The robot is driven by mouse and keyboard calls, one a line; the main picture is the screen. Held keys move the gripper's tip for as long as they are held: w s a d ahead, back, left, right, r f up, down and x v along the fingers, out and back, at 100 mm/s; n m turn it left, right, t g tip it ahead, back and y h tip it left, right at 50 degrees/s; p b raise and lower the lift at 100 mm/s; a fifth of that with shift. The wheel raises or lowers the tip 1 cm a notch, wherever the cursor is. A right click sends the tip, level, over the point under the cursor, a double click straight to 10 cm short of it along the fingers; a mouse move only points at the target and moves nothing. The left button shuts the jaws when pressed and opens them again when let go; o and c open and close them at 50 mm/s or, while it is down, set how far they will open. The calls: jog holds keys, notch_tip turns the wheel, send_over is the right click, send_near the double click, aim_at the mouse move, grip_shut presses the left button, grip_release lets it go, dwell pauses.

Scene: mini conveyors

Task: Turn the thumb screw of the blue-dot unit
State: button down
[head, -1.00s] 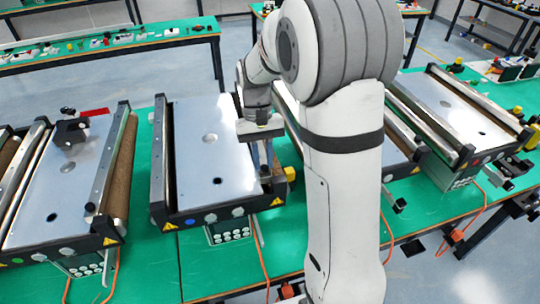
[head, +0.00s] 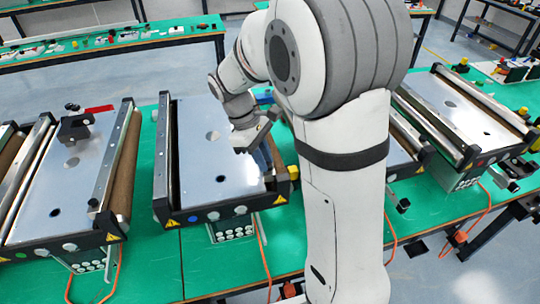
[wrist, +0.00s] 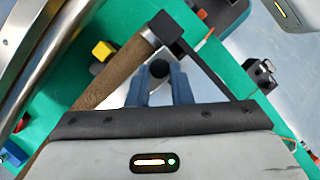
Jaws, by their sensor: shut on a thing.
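The blue-dot unit (head: 208,165) is the middle mini conveyor in the head view, with a pale metal top and a blue dot (head: 193,218) on its front end plate. My gripper (head: 264,160) is at its right side, near the front right corner. In the wrist view my gripper's two blue fingers (wrist: 160,84) are shut on a dark round knob, the thumb screw (wrist: 160,69). It lies beside the end of a brown roller (wrist: 122,73). In the head view my fingers hide the thumb screw.
A green-dot unit (head: 65,175) stands to the left and a red-dot unit (head: 460,110) to the right. A yellow block (head: 293,172) sits close to my gripper, also seen in the wrist view (wrist: 103,50). Orange cables hang at the front table edge.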

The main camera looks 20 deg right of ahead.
jog(key=shift+s+a+n+t+h, duration=0.15)
jog(key=shift+n+t+h, duration=0.15)
jog(key=shift+n, duration=0.7)
jog(key=c, duration=1.3)
grip_release()
jog(key=b+v, duration=0.1)
jog(key=v, duration=0.6)
jog(key=shift+r, duration=0.35)
